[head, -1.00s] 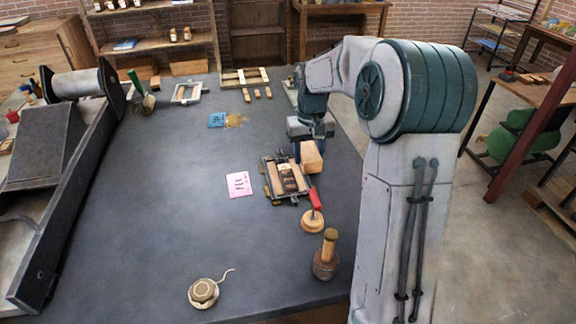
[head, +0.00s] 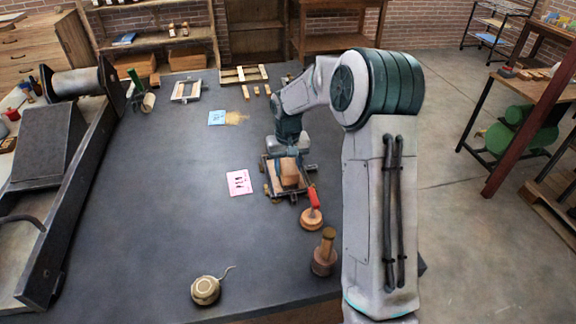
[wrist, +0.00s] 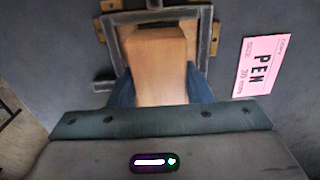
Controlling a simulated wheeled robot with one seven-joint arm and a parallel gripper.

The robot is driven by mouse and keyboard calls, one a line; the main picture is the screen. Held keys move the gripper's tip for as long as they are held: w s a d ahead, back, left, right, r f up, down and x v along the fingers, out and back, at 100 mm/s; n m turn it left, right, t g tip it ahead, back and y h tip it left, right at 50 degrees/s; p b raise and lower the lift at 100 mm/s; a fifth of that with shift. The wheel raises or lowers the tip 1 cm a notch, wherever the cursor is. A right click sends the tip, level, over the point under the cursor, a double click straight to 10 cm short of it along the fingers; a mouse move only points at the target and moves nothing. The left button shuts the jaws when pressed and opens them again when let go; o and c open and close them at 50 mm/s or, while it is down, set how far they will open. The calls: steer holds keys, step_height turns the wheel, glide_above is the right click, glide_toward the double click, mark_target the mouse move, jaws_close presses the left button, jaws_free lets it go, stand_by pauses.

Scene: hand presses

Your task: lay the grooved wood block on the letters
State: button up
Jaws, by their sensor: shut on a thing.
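My gripper (wrist: 158,92) is shut on the wood block (head: 289,172), with one blue finger on each side of it in the wrist view. The block is plain tan wood; its groove does not show. It is over the dark metal frame (wrist: 205,32) that holds the letters; the frame also shows in the head view (head: 267,187). The block and gripper hide the letters almost wholly. Whether the block touches them or hangs just above, I cannot tell.
A pink card (head: 239,183) reading PEN lies left of the frame. A large press (head: 55,190) fills the left; the table middle is clear.

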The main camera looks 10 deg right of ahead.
mark_target(288, 165)
steer(key=shift+f+b, duration=0.35)
steer(key=shift+f, duration=0.1)
steer(key=o, duration=1)
steer(key=shift+o, duration=0.2)
steer(key=shift+r+p, duration=0.55)
steer(key=shift+r, duration=0.1)
step_height(288, 165, up, 11)
steer(key=b, duration=0.2)
steer(key=s+r+t, duration=0.1)
steer(key=s+r, duration=0.2)
steer(key=s, duration=0.5)
steer(key=s+r+t, duration=0.1)
steer(key=s+r, duration=0.1)
steer(key=s, duration=0.5)
steer(key=s+f+t, duration=0.1)
steer(key=s+f, duration=0.2)
steer(key=s, duration=1.2)
steer(key=shift+s+f, duration=0.15)
steer(key=shift+f, duration=0.05)
